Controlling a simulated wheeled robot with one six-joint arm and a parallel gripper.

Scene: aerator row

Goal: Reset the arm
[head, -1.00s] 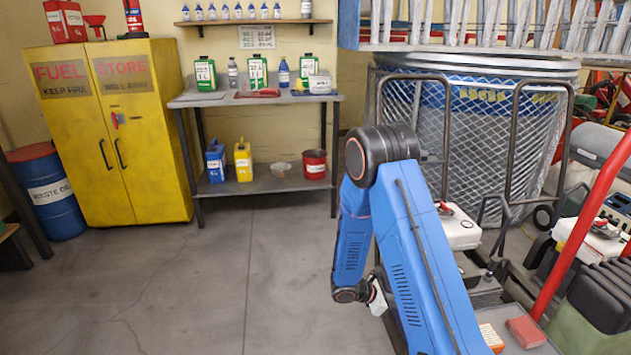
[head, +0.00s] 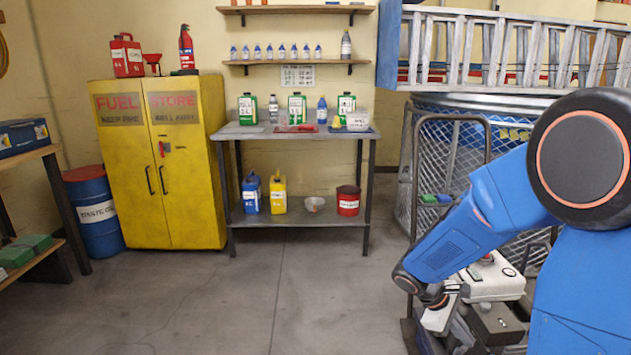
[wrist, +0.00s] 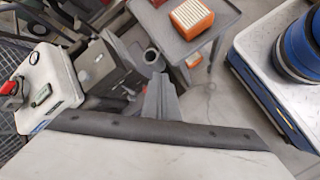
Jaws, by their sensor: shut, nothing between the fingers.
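My blue arm is bent at the right of the head view, with its large black joint close to the camera. My gripper (head: 436,318) hangs low at the arm's end, in front of a white and dark-grey machine (head: 490,278). In the wrist view my gripper's grey fingers (wrist: 160,98) are together with nothing between them. They point over the floor and machine parts. The white tank (wrist: 48,88) of a machine shows at the left there. I cannot tell whether the gripper touches anything.
A workbench (head: 290,132) and yellow fuel cabinet (head: 165,165) stand at the back. The floor (head: 240,300) in front is clear.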

